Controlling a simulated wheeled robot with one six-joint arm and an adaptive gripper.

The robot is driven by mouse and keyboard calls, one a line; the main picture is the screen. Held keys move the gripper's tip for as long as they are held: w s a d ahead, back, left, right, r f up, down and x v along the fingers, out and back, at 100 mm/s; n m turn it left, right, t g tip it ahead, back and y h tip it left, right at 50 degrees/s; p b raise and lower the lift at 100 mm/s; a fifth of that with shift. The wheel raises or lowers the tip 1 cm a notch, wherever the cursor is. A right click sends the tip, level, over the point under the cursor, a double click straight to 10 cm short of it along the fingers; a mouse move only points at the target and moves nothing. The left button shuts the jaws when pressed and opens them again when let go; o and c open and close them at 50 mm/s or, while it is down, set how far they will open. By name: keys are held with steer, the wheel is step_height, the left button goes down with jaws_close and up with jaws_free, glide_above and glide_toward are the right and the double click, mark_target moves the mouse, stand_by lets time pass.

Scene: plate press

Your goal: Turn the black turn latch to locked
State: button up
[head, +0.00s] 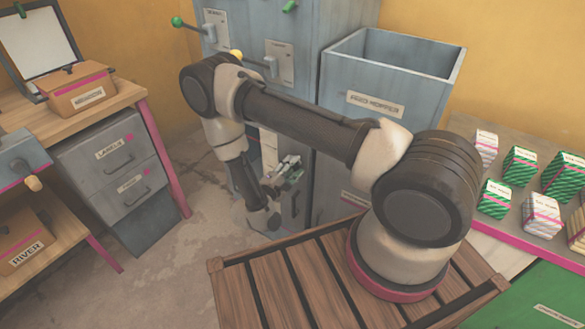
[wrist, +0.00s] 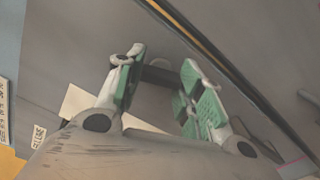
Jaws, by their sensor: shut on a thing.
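My gripper (head: 283,173) is low at the front of the grey press cabinet in the head view, beyond my arm. In the wrist view my gripper (wrist: 164,82) has its green-padded fingers on either side of the black turn latch (wrist: 160,75), shut on it. The latch is a short dark bar against the grey panel, spanning the gap between the fingers. Its ends are partly hidden by the fingers. In the head view my gripper and arm hide the latch. I cannot tell from these views whether it stands at locked.
The grey cabinet (head: 312,40) carries levers with green and yellow knobs. The labelled hopper (head: 400,84) stands beside it. A label drawer unit (head: 112,150) is at left, and a shelf (head: 500,250) with striped boxes at right. The floor (head: 185,230) left of my arm is clear.

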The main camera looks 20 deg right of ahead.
steer(key=shift+m, duration=2)
steer(key=o, duration=1)
steer(key=v, duration=1.2)
